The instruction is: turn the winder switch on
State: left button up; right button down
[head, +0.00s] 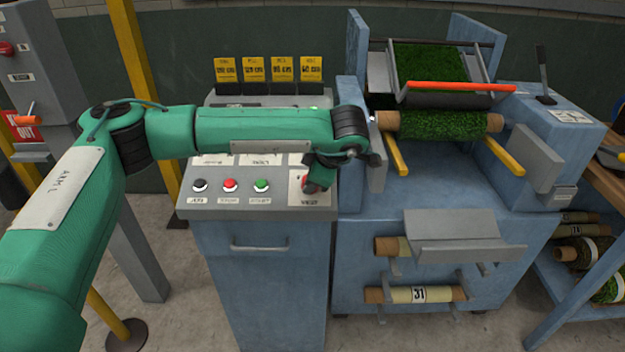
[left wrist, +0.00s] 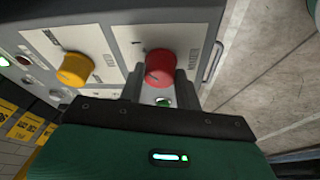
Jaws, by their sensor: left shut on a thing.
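The winder switch shows as a red knob on the sloped control panel (head: 218,207), at the panel's lower right. In the head view the knob (head: 309,188) is mostly hidden by my left gripper (head: 314,182), which reaches it from above. In the left wrist view the red knob (left wrist: 159,64) sits between the two fingers of my left gripper (left wrist: 161,84), which is shut on it. The printing beside the knob is too small to read surely. My right gripper is not in view.
A yellow knob (left wrist: 75,69) is near the red one in the left wrist view. The blue winding machine (head: 385,230) with a turf roll (head: 440,126) stands close on the right.

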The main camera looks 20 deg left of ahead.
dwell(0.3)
pick_arm(q)
jog(key=o, duration=1)
jog(key=shift+c, duration=0.2)
jog(key=shift+d+r, duration=0.15)
jog(key=shift+r, duration=0.05)
jog(key=b+v, duration=0.1)
jog(key=v, duration=1.2)
jog(key=shift+r+b, duration=0.15)
jog(key=shift+b, duration=0.2)
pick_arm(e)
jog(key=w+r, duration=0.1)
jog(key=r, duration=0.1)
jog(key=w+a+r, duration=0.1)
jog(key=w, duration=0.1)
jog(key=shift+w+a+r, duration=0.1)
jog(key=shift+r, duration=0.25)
pick_arm(q)
jog(key=shift+d, duration=0.1)
